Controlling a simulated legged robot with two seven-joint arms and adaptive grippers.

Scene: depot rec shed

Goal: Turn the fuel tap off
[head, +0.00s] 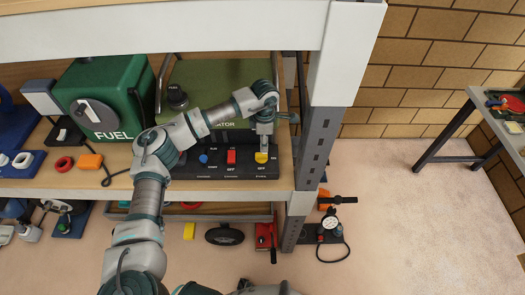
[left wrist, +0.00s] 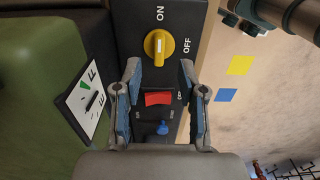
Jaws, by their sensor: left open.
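The black control strip (head: 222,168) runs along the front of the green generator on the shelf. Its yellow rotary knob (head: 261,158) is at the right end; in the left wrist view the knob (left wrist: 158,46) has a white pointer line directed towards ON, with OFF to its right. A red switch (left wrist: 158,98) and a blue knob (left wrist: 163,128) sit below it there. My left gripper (left wrist: 158,75) is open, fingers apart on either side of the strip, at the knob's near edge; contact cannot be told.
A green box marked FUEL (head: 107,95) with a grey dial stands left of the generator. A white shelf post (head: 340,60) rises just right of the strip. The shelf board above limits height. Open floor (head: 410,220) lies to the right.

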